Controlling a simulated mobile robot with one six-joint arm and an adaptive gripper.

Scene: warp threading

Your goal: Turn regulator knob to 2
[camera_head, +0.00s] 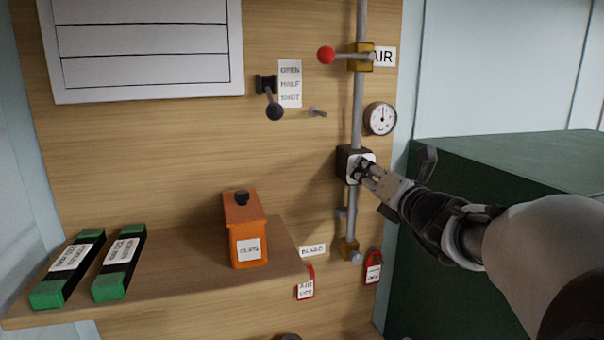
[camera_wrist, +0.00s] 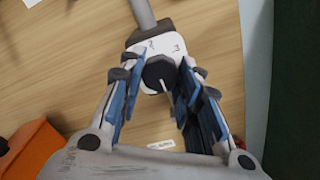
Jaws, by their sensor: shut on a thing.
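The regulator is a dark block (camera_head: 346,160) with a white dial plate, on the vertical pipe (camera_head: 357,100) of the wooden panel. Its black knob (camera_wrist: 158,70) shows in the wrist view with a pale pointer line, which runs toward the lower right of that picture. The white dial plate (camera_wrist: 142,47) carries small marks above the knob, too small to read surely. My gripper (camera_head: 366,170) is at the regulator from the right, its fingers on either side of the knob and shut on it. The fingers hide parts of the plate.
A round gauge (camera_head: 380,118) sits above right of the regulator, and a red-balled lever (camera_head: 327,55) higher up. A shelf (camera_head: 185,285) holds an orange box (camera_head: 246,230) and two green-ended bars. Red tags (camera_head: 373,268) hang below. A green cabinet (camera_head: 500,165) stands at right.

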